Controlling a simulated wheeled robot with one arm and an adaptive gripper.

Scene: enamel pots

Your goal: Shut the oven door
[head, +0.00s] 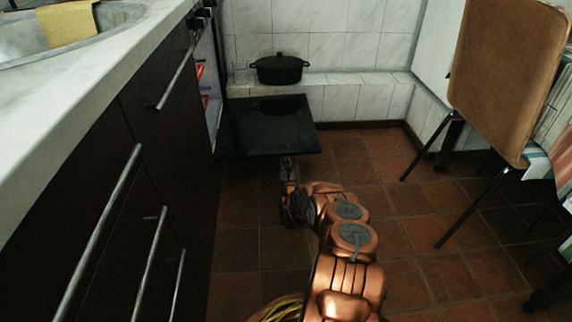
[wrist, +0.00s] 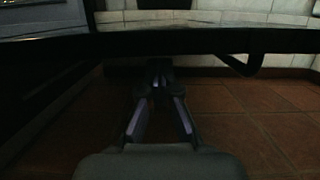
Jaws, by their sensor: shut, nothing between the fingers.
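The oven door (head: 270,125) is a dark, glossy panel that hangs open, folded down and nearly level, in the head view. It juts out from the oven front at the left, where red parts show inside the oven (head: 207,85). In the wrist view the door's dark edge (wrist: 200,41) spans the upper part of the picture, with a curved bar below it at right. My gripper (wrist: 158,68) is shut and empty, its fingertips together, just below the door edge in the wrist view. In the head view the fingers are mostly hidden under the door's near edge. I cannot tell whether they touch it.
A black lidded pot (head: 279,69) stands on a tiled ledge (head: 345,78) behind the door. Dark cabinets with long bar handles (head: 100,230) line the left. A brown chair (head: 508,75) stands at right. The tiled floor (head: 400,225) between is clear.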

